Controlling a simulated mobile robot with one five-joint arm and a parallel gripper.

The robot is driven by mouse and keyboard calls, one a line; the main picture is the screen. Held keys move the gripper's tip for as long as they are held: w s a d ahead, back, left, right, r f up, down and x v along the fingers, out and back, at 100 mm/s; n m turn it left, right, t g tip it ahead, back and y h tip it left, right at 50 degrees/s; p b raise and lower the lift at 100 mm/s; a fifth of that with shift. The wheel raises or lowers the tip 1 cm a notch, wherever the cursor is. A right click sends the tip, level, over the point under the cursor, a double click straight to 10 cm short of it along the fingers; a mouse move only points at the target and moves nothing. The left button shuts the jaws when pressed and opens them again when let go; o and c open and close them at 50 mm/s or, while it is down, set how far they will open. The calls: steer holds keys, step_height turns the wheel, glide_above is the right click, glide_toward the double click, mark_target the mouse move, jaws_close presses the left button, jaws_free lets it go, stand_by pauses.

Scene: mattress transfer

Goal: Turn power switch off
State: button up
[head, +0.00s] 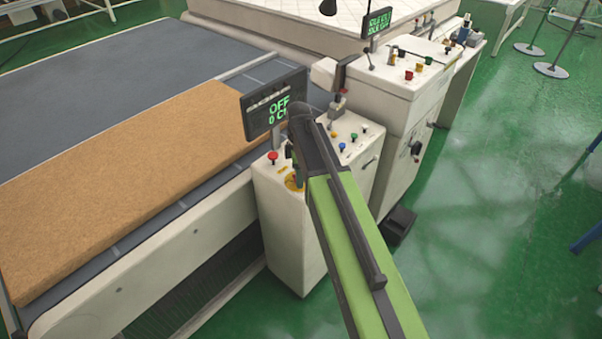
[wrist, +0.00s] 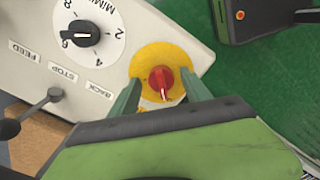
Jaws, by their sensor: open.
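The power switch is a red rotary knob (wrist: 161,79) on a round yellow plate (wrist: 148,61) in the wrist view. Its white mark points down in the picture. My gripper (wrist: 161,78) is open, with one green finger on each side of the knob. I cannot tell whether either finger touches it. In the head view part of the yellow plate (head: 291,183) shows at the near left of the white control box (head: 288,237), beside my arm. My arm hides the knob and gripper there. A display (head: 262,112) on the box reads "OFF" in green, partly covered.
A numbered dial with a black knob (wrist: 81,33) and a lever (wrist: 45,102) by FEED, STOP and BACK labels are close by. A red button (head: 272,156) is on the box. A brown mattress slab (head: 110,180) lies left; a second console (head: 395,85) stands behind.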

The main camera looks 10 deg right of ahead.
step_height(320, 180, up, 17)
steer(key=p, duration=1.7)
steer(key=shift+r, duration=0.15)
steer(key=shift+m, duration=0.9)
steer(key=s+f+b, duration=0.2)
steer(key=f+b, duration=0.2)
steer(key=s+f+b, duration=0.2)
steer(key=f+b, duration=0.1)
steer(key=s+f+b, duration=0.2)
steer(key=f+b, duration=0.2)
steer(key=shift+s+d+f+b, duration=0.1)
steer(key=shift+d+f+b, duration=0.15)
steer(key=shift+f+b, duration=0.05)
steer(key=s+f+m+b, duration=0.3)
steer(key=s+m, duration=0.5)
steer(key=m, duration=0.6)
steer(key=shift+s+m, duration=0.25)
steer(key=shift+m, duration=0.05)
steer(key=shift+d, duration=0.1)
